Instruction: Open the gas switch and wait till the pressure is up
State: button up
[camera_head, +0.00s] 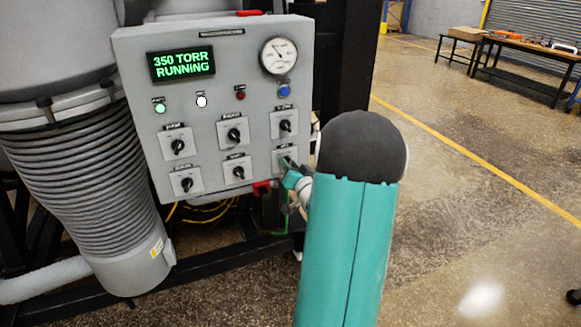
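A grey control panel (222,85) faces me at centre left. Its display (181,64) reads "350 TORR RUNNING" in green. A round pressure gauge (279,56) sits at the upper right of the panel. Several black rotary switches are set in two rows; their labels are too small to read. My gripper (287,171) is at the lower right switch (281,152), which it partly hides. My teal arm with its dark joint rises in front of the panel's right side. I cannot tell whether the fingers are open or touching the switch.
A grey ribbed vacuum vessel (85,165) stands left of the panel on a black frame (215,264). Yellow cables (205,213) hang below the panel. The floor to the right is clear, with a yellow line (470,160) and a workbench (525,55) farther back.

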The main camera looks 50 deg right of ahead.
jog(key=v, duration=1.4)
